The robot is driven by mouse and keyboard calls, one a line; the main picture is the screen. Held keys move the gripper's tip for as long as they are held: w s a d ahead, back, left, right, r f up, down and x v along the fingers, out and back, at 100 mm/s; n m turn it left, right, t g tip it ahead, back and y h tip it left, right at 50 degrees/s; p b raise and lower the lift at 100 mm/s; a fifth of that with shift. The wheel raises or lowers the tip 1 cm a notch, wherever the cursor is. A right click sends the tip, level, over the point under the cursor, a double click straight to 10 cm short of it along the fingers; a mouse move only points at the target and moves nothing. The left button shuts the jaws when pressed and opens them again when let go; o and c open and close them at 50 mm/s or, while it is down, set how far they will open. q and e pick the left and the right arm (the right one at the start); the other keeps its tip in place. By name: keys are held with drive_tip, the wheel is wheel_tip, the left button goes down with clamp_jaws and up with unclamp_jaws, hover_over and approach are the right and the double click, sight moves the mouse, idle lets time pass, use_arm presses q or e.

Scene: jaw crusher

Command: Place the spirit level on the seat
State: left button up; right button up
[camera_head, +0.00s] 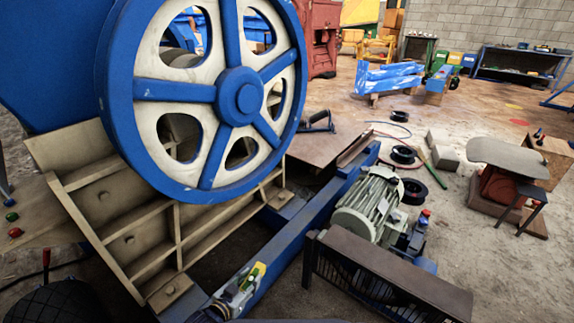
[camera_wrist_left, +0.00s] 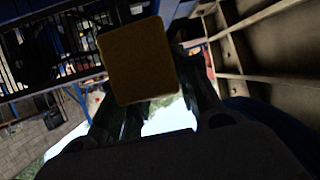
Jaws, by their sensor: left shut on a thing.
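My left gripper (camera_head: 236,288) is low in the head view, over the blue frame beam beside the cream ribbed casting. It is shut on a small yellow-green thing (camera_head: 254,276), which looks like the spirit level. In the left wrist view a dark mustard, square-looking face (camera_wrist_left: 137,60) stands between the dark fingers (camera_wrist_left: 150,110); it looks like the same thing seen close up, in shadow. Its full length does not show. I cannot tell for certain which surface is the seat. My right gripper is not in view.
A large blue and cream flywheel (camera_head: 238,96) stands close above my left gripper. A blue beam (camera_head: 310,232) runs beside the green-grey motor (camera_head: 368,205). A dark slatted guard (camera_head: 395,275) lies at the front right. Open floor lies farther right, around a grey-topped stand (camera_head: 505,153).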

use_arm(q)
drive_tip(key=w+a+r, duration=0.2)
drive_tip(key=a+r, duration=0.1)
drive_tip(key=r, duration=0.6)
drive_tip(key=w+a+r+n+y, duration=0.1)
drive_tip(key=w+a+r, duration=0.1)
drive_tip(key=r, duration=0.7)
drive_tip(key=w+a+r+n+y, duration=0.1)
drive_tip(key=a+r, duration=0.3)
drive_tip(key=r, duration=0.5)
drive_tip(key=shift+w+t, duration=0.4)
drive_tip(key=shift+w, duration=0.2)
drive_tip(key=shift+a, duration=0.1)
drive_tip(key=shift+s, duration=0.1)
